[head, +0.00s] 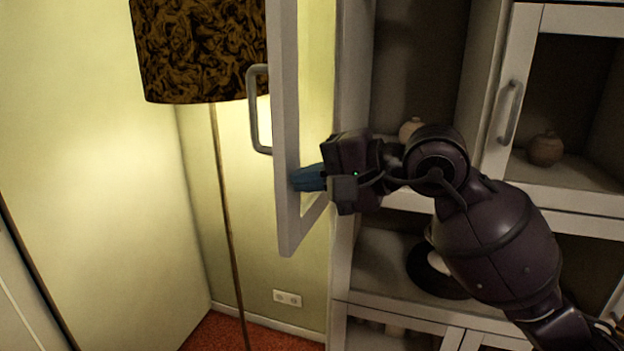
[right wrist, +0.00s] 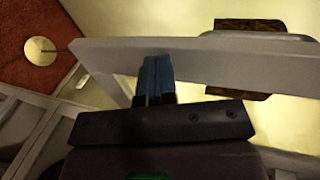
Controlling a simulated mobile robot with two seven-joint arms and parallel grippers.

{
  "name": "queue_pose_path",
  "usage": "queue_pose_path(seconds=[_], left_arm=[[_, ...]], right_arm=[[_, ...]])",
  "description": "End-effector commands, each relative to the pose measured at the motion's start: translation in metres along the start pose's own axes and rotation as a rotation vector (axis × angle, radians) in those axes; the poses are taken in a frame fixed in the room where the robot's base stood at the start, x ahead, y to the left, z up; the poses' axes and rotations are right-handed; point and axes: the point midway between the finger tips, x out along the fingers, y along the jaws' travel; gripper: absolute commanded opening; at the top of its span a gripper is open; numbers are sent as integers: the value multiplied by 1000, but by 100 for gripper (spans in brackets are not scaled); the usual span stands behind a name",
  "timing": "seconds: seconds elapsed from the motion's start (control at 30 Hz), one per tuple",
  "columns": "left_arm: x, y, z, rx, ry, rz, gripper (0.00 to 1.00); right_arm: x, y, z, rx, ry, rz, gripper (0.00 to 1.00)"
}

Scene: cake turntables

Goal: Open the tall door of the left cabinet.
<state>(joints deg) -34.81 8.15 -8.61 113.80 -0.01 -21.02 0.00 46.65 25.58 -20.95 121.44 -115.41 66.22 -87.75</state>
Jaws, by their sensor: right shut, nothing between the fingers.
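The tall door (head: 286,130) of the left cabinet (head: 355,120) is swung open in the head view, standing out from the cabinet front. Its metal handle (head: 256,110) is on the door's left face. My right gripper (head: 300,179) is shut and empty, with its blue fingertips at the inner side of the door frame, near its lower part. In the right wrist view the fingers (right wrist: 156,75) are together against or very close to the pale door frame (right wrist: 220,60); I cannot tell if they touch. The handle (right wrist: 265,30) shows beyond the frame there. My left gripper is not in view.
A floor lamp with a dark patterned shade (head: 200,50) stands behind the door at the left. A closed glass door with a handle (head: 510,112) is at the right. The shelves hold a small vase (head: 410,128) and a round dark dish (head: 432,270). Red carpet (head: 215,335) shows below.

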Motion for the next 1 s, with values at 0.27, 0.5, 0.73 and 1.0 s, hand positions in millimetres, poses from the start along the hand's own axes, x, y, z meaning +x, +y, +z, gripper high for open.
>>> queue_pose_path(seconds=[0.27,0.5,0.73,1.0], left_arm=[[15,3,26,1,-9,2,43],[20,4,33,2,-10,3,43],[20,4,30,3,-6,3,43],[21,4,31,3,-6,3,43]], right_arm=[[34,-6,2,-3,-2,1,0],[50,-14,3,-1,0,0,0],[50,-16,3,-1,0,0,0],[49,-15,2,-1,0,0,0]])
